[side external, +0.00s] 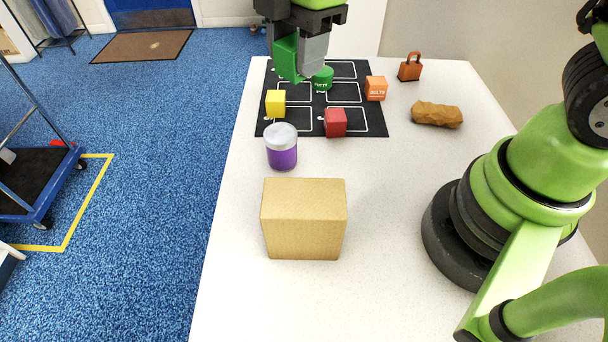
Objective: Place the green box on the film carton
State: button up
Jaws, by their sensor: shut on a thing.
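My gripper (298,54) is at the top of the view, above the far part of the table. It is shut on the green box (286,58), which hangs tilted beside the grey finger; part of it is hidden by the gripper. The green box looks clear of the black mat below it. A plain tan carton (303,220), which I take as the film carton, stands upright on the near part of the white table. Its top is bare, and no label is readable on it. The gripper is well beyond it, apart from it.
A purple jar with a pale lid (281,150) stands just behind the carton. A brown lump (437,114) and small bag (410,67) lie right.

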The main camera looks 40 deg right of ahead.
jog(key=s+a+r+n+g, duration=0.1)
jog(key=s+a+r+n, duration=0.1)
jog(key=s+a+n, duration=0.75)
send_over(304, 199)
jog(key=shift+m, duration=0.25)
notch_tip(304, 199, down, 5)
jog(key=shift+w+d+f, duration=0.1)
jog(key=shift+f, duration=2.3)
jog(key=shift+f, duration=0.15)
jog(key=o, duration=0.9)
